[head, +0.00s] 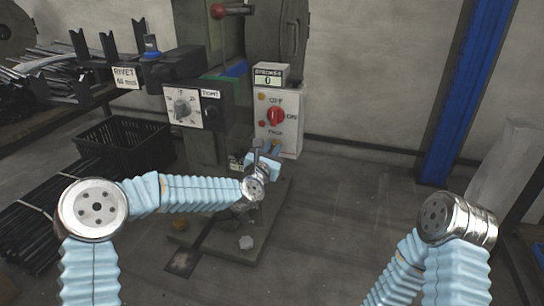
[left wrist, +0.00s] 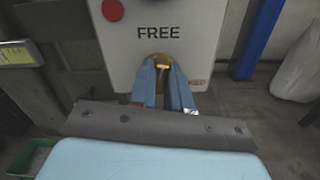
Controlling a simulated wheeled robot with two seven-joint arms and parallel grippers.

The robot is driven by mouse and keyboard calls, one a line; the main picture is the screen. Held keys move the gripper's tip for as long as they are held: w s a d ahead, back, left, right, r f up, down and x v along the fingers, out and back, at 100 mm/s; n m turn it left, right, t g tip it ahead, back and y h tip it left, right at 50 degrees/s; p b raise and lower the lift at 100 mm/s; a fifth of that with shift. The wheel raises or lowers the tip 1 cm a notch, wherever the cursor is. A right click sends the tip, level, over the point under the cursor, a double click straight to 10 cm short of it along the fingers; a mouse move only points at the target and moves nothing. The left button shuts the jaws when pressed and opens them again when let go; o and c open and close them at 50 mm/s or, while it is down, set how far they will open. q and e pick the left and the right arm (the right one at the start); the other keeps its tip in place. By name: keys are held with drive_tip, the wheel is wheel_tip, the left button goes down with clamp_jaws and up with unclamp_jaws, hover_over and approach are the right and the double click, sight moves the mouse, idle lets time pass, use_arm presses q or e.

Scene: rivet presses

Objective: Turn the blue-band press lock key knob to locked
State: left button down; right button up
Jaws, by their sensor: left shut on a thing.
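The brass lock key knob (left wrist: 161,57) sits low on the front of a white control box (left wrist: 195,30), just under the word FREE. My left gripper (left wrist: 163,78) is shut on the knob's grip bar, one blue finger on each side. In the head view my left gripper (head: 268,153) is at the lower edge of the white box (head: 290,138) and hides most of the knob. A blue band (head: 235,70) shows on the press (head: 214,38). My right gripper is out of view.
A red selector knob (head: 276,116) is above on the same box, and a red button (left wrist: 113,10) is at upper left. A grey dial box (head: 197,105) stands to the left. A black crate (head: 122,143) is further left. The floor to the right is clear.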

use_arm(q)
drive_tip(key=shift+d+f+m+b, duration=0.15)
drive_tip(key=shift+m+b, duration=2.15)
drive_tip(key=shift+m, duration=1.55)
drive_tip(key=shift+d+f+m+b, duration=0.15)
drive_tip(key=shift+m+b, duration=2.15)
drive_tip(key=shift+m, duration=1.55)
drive_tip(key=shift+a, duration=0.1)
drive_tip(key=c, duration=1.1)
unclamp_jaws()
drive_tip(key=v, duration=1.4)
drive_tip(key=shift+r+b, duration=0.1)
drive_tip(key=shift+b, duration=0.2)
